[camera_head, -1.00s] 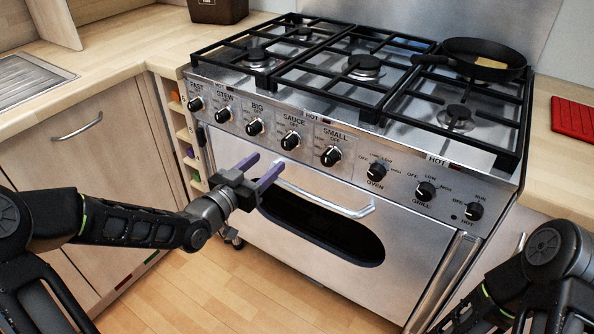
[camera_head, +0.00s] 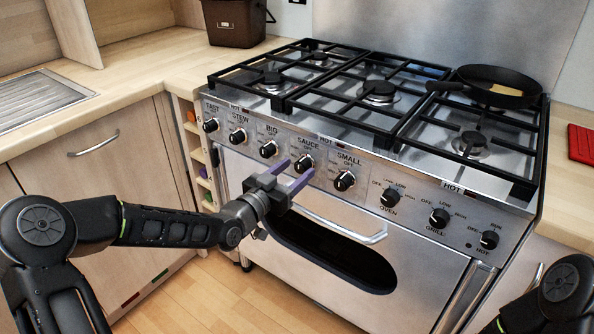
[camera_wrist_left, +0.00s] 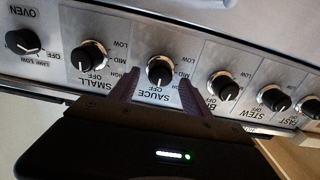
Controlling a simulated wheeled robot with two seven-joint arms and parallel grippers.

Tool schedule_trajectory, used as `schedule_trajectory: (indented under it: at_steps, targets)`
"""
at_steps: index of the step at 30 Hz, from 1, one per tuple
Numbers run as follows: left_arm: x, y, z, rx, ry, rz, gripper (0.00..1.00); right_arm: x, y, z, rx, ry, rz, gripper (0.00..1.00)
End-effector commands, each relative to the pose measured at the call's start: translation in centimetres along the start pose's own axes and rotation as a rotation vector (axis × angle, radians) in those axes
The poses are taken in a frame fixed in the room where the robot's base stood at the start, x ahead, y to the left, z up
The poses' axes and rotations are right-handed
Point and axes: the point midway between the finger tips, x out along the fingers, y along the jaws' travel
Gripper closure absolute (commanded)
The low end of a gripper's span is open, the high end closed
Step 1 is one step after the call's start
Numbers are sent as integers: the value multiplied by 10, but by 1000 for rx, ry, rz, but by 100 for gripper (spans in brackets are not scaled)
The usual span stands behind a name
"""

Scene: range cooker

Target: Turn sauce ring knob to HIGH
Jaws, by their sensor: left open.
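The sauce ring knob (camera_head: 304,163) is a black knob with a silver base on the cooker's front panel, under the SAUCE label. In the left wrist view the sauce knob (camera_wrist_left: 159,72) has its white pointer line toward OFF. My left gripper (camera_head: 299,177) is open, its two purple fingers reaching toward the panel just below and around the sauce knob. In the left wrist view the open fingers (camera_wrist_left: 156,90) stand on either side of the knob, with nothing held. I cannot tell whether they touch the panel. Only part of my right arm shows, at the lower right.
The small knob (camera_head: 344,181) and big knob (camera_head: 268,149) flank the sauce knob closely. The oven door handle (camera_head: 335,222) runs below the panel. A frying pan (camera_head: 497,87) sits on the back right burner. A red board (camera_head: 581,143) lies on the right counter.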

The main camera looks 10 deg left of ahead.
Motion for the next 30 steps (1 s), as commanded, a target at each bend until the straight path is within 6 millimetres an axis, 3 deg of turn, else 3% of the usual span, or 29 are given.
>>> schedule_trajectory:
  at_steps: [4, 12, 30]
  targets:
    - [11, 0, 0, -2, 0, 1, 44, 1, 0, 0, 0, 0, 0, 64]
    - [12, 0, 0, -1, -1, 0, 44, 1, 0, 0, 0, 0, 0, 64]
    - [12, 0, 0, -1, -1, 0, 93, 1, 0, 0, 0, 0, 0, 64]
